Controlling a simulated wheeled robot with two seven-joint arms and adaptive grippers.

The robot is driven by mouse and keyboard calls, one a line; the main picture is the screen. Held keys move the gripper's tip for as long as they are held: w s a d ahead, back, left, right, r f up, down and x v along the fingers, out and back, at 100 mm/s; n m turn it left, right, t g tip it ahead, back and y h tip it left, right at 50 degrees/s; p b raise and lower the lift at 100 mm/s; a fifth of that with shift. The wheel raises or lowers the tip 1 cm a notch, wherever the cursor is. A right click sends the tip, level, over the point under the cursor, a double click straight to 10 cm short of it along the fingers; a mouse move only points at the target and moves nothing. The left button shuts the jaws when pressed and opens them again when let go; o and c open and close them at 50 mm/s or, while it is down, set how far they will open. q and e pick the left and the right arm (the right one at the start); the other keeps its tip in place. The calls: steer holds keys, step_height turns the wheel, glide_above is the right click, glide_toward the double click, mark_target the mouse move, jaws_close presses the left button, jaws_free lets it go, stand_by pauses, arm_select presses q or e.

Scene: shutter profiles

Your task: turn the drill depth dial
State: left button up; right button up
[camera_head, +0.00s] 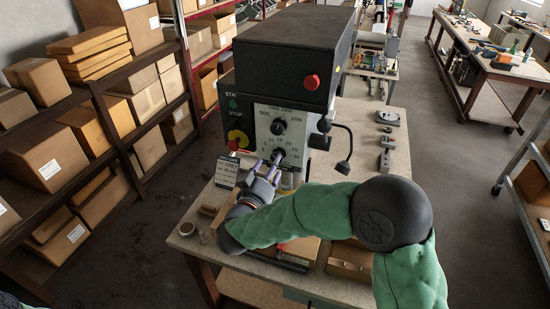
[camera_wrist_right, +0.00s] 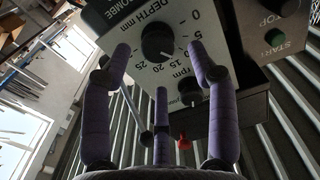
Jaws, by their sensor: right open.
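The drill's control panel (camera_head: 262,140) carries two black dials. The depth dial (camera_wrist_right: 158,42) is a round black knob, marked DEPTH mm with a scale around it; it is the lower one in the head view (camera_head: 280,154), partly hidden by my fingers. In the right wrist view the panel appears upside down. My right gripper (camera_wrist_right: 159,52) is open, its purple fingers spread on either side of the depth dial with gaps visible. The head view shows the right gripper (camera_head: 268,162) in front of the panel's lower part. My left gripper is not in view.
The rpm dial (camera_head: 278,127) sits above the depth dial. The workbench (camera_head: 200,247) holds wooden pieces below my arm. Shelves of boxes (camera_head: 90,110) stand at left.

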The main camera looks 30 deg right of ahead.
steer(key=x, duration=0.4)
steer(key=shift+d, duration=0.15)
steer(key=shift+w+r, duration=0.1)
steer(key=c, duration=1.1)
steer(key=shift+c, duration=0.2)
